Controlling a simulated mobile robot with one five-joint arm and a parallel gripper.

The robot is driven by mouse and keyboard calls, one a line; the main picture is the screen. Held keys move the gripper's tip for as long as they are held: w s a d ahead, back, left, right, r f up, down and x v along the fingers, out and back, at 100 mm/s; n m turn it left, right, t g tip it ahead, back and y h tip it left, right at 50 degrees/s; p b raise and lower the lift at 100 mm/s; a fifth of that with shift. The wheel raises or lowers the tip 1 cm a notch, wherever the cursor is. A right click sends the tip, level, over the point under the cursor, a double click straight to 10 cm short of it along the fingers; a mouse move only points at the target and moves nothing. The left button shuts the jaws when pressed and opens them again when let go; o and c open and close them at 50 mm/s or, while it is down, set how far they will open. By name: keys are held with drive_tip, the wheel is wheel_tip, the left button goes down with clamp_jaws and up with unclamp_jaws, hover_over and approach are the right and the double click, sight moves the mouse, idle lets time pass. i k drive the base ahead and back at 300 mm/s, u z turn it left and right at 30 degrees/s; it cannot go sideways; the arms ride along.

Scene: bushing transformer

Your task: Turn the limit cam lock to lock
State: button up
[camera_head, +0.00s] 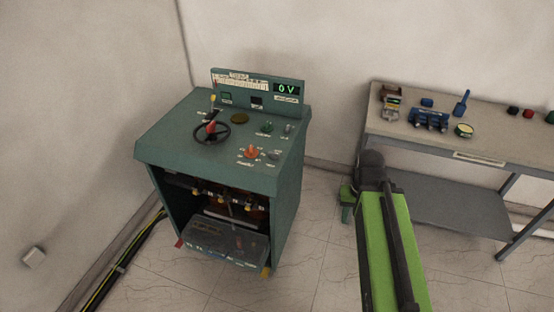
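The green control console (158,148) stands left of centre. Its top carries a black handwheel (222,137) with a red centre, a yellow-tipped lever (213,99), an orange knob (252,151), a green knob (267,126) and small grey knobs (289,129). The labels are too small to read, so I cannot tell which part is the limit cam lock or how it is set. My green and black arm rises at the lower right. Its end, with what looks like my gripper (347,204), is right of the console and apart from it. The fingers cannot be made out.
The console's display (287,88) reads 0 V. Its open front shows terminals and a lower panel (222,241). A workbench (470,150) with small tools and parts stands at the right. Cables (119,267) run along the left floor.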

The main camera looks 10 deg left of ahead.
sight(275, 156)
drive_tip(key=u, duration=0.65)
drive_tip(key=i, duration=1)
drive_tip(key=u, duration=0.55)
drive_tip(key=k, duration=1.35)
drive_tip(key=z, duration=0.3)
drive_tip(key=i, duration=1)
drive_tip(key=z, duration=0.05)
